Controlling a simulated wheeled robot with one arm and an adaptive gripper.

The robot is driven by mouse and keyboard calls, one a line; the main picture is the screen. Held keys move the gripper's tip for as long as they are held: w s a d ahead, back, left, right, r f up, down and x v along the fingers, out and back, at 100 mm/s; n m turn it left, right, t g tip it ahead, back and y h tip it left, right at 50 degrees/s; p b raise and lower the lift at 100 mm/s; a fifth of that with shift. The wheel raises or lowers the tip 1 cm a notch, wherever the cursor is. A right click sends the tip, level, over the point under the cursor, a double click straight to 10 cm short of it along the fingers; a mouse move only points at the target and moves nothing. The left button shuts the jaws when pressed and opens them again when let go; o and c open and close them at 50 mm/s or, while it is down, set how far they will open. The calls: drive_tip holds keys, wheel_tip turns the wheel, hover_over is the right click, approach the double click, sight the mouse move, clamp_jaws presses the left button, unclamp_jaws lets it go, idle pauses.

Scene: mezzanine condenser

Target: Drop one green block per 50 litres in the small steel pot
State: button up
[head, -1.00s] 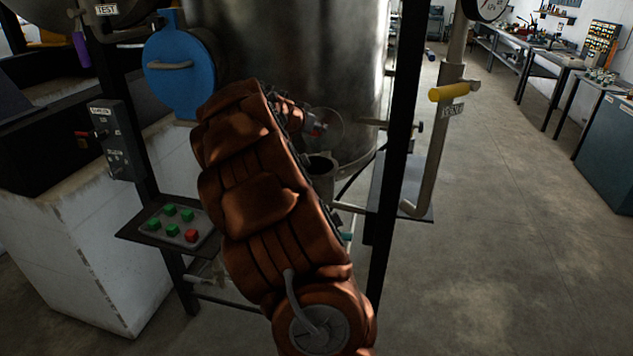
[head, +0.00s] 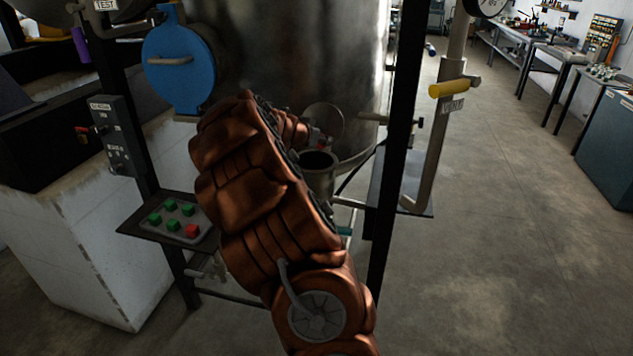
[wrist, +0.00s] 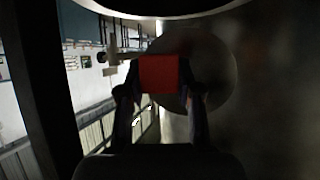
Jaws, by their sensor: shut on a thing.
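My gripper (wrist: 158,88) is shut on a red block (wrist: 158,73), held between its two fingertips in the wrist view. In the head view my arm hides most of the gripper. A small steel pot (head: 318,168) with an open, dark mouth stands just right of my arm, in front of the big steel tank; its inside cannot be made out. The gripper end is close above and behind the pot's mouth. Several green blocks (head: 187,209) and another red block (head: 192,230) lie on a grey tray (head: 150,234) at the left.
The big steel tank (head: 300,60) fills the back, with a blue round cover (head: 180,65) on its left. A thin round disc (head: 325,120) stands behind the pot. A black post (head: 395,130) and a pipe with a yellow handle (head: 448,89) rise at right. Floor farther right is clear.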

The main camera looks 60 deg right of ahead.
drive_tip(key=o, duration=1.2)
drive_tip(key=shift+a, duration=0.1)
drive_tip(key=v, duration=1.2)
drive_tip(key=shift+s, duration=0.1)
